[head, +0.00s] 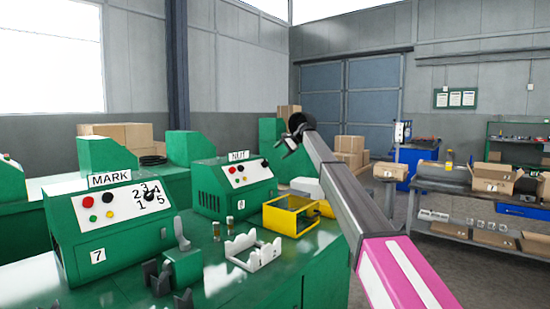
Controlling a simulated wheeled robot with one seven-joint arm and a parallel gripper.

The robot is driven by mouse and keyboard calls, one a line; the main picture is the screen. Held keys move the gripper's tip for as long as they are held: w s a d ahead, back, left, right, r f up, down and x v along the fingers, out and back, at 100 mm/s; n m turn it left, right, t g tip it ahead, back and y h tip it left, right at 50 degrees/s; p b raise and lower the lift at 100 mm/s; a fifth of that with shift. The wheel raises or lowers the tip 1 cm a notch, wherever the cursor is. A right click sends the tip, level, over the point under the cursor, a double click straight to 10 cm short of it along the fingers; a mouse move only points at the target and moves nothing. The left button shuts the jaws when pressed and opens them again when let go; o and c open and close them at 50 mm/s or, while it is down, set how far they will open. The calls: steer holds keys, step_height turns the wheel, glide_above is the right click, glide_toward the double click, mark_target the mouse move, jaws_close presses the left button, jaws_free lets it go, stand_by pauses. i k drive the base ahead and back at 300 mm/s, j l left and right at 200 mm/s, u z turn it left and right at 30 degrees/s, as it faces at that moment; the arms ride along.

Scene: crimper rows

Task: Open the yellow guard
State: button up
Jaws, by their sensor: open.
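The yellow guard (291,216) is a box-shaped yellow frame. It stands on the green bench to the right of the white cradle-like fixture (253,251), and its top frame appears to lie flat. My gripper (287,146) is at the far end of my raised arm, above and apart from the guard. It is open, small and dark in the picture, and nothing shows in it. The near right side of the guard is close to my arm's outline.
The MARK box (110,230) and NUT box (232,186) stand on the bench with buttons. Small bottles (216,231) and a green crimper-like tool (181,262) stand left of the guard. A shelf with cartons (492,178) is at the right.

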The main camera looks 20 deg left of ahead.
mark_target(281, 221)
steer(key=l, duration=1.5)
steer(key=i, duration=0.05)
